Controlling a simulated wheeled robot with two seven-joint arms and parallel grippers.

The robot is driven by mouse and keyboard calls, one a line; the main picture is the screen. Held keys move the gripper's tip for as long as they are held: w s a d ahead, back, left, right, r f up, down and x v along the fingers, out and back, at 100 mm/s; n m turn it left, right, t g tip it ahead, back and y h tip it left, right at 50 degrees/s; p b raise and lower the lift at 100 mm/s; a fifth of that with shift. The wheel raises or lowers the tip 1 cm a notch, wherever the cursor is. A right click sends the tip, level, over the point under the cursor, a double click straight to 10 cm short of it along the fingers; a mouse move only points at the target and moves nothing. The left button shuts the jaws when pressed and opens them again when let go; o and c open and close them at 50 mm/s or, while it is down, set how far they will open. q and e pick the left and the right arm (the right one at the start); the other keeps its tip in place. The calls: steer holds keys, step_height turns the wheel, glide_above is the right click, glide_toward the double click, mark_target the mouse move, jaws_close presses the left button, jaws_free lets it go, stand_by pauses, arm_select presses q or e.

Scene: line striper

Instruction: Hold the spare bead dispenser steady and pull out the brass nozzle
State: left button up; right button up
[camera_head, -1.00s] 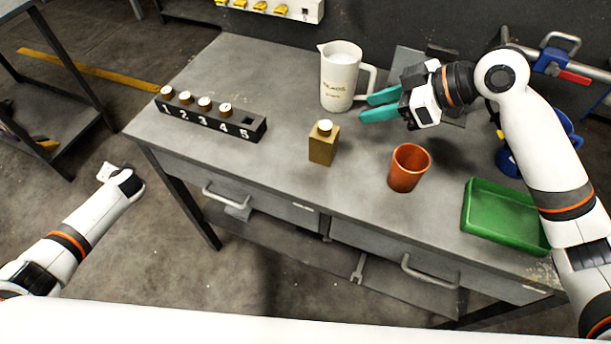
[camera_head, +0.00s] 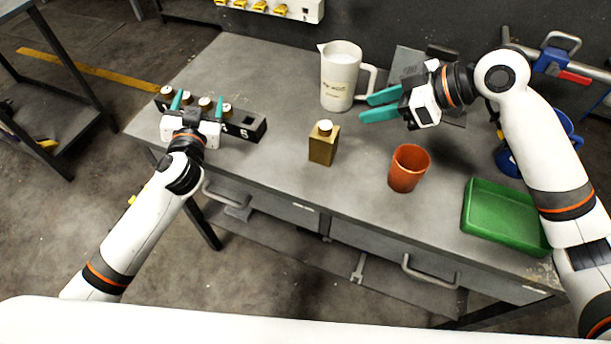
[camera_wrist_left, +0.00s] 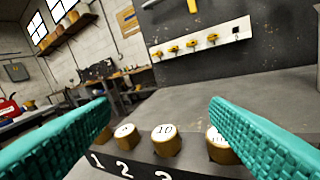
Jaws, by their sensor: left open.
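A small brass-coloured block (camera_head: 323,149) with a light-topped round brass nozzle (camera_head: 325,127) in its top stands upright mid-table. I take it to be the spare dispenser, but cannot be sure. A dark numbered rack (camera_head: 248,128) at the left holds several similar brass nozzles. My left gripper (camera_head: 197,103) is open over the rack. In the left wrist view, its teal fingers are spread wide, with a rack nozzle marked 10 (camera_wrist_left: 166,141) in the gap beyond. My right gripper (camera_head: 368,107) is open and empty beside the white pitcher, its fingers pointing left. Neither gripper touches the block.
The white lettered pitcher (camera_head: 339,80) stands at the back, behind the block. An orange cup (camera_head: 408,168) and a green tray (camera_head: 505,216) are to the right. Slot 5 of the rack looks empty. The table is clear between rack and block.

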mark_target(324, 144)
arm_select(q)
steer(key=s+d+f+h, duration=0.1)
steer(key=s+d, duration=0.1)
steer(key=d, duration=0.2)
steer(key=s+d+f+h, duration=0.2)
steer(key=s+d, duration=0.1)
steer(key=d, duration=0.2)
steer(key=s+d+f+h, duration=0.1)
steer(key=s+d+h, duration=0.1)
steer(key=d, duration=0.2)
steer(key=shift+s+d+f+m, duration=0.2)
steer(key=shift+s+f+m, duration=0.1)
steer(key=shift+s+f, duration=0.1)
steer(key=s+d, duration=0.2)
steer(key=d, duration=0.1)
steer(key=s+d+h, duration=0.1)
steer(key=d, duration=0.2)
steer(key=s+d+m+h, duration=0.1)
steer(key=s+d, duration=0.1)
steer(key=d, duration=0.1)
steer(key=shift+s+d+f, duration=0.3)
steer(key=shift+d+f, duration=0.05)
steer(key=shift+d, duration=0.05)
steer(key=shift+s+d+h, duration=0.15)
steer(key=shift+d+h, duration=0.2)
steer(key=shift+h, duration=0.05)
steer(key=shift+w+d+r, duration=0.1)
steer(key=shift+w+d, duration=0.1)
steer(key=x, duration=1.1)
steer(key=shift+w, duration=0.2)
